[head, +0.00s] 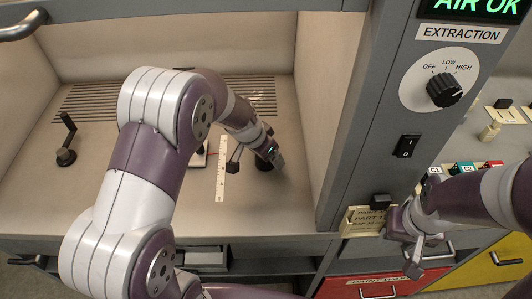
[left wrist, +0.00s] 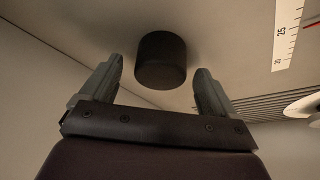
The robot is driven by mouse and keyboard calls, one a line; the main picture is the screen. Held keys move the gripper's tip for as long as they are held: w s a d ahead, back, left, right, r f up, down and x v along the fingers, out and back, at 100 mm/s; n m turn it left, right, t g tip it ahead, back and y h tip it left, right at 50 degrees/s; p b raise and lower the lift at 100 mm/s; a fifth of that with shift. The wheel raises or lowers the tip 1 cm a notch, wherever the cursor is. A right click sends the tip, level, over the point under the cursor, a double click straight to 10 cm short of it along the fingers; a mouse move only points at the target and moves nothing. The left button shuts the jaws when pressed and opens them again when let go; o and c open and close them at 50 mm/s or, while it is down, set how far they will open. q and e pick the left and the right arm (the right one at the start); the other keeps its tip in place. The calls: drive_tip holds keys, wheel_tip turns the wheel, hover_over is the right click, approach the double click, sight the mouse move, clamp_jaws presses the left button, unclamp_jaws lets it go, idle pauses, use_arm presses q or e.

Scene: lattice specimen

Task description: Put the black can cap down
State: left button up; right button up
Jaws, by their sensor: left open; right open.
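The black can cap (left wrist: 160,60) is a short dark cylinder in the left wrist view. It rests on the pale cabinet floor, with a gap to the finger on each side. In the head view the cap (head: 263,165) is mostly hidden by my left gripper (head: 255,162). That gripper is open around or just short of the cap; how far its fingers reach past it I cannot tell. My right gripper (head: 408,255) is open and empty, outside the cabinet at the lower right, in front of the drawers.
A white ruler strip (head: 220,182) lies on the cabinet floor left of the cap. A black stand with a knob (head: 66,150) is at the far left. Slotted vents (head: 88,102) run along the back. The grey control post (head: 365,130) bounds the right side.

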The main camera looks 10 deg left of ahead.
use_arm(q)
drive_tip(key=v, duration=1.1)
drive_tip(key=s+f+n, duration=0.1)
drive_tip(key=s, duration=0.4)
drive_tip(key=s+a+f+n+g+y, duration=0.1)
drive_tip(key=s+f+n, duration=0.1)
drive_tip(key=s, duration=0.3)
drive_tip(key=s+a+f+n+g+y, duration=0.1)
drive_tip(key=s+f+n, duration=0.1)
drive_tip(key=s, duration=0.3)
drive_tip(key=shift+s, duration=0.25)
drive_tip(key=shift+f+n, duration=0.1)
drive_tip(key=shift+n, duration=0.2)
use_arm(e)
drive_tip(key=shift+r, duration=0.15)
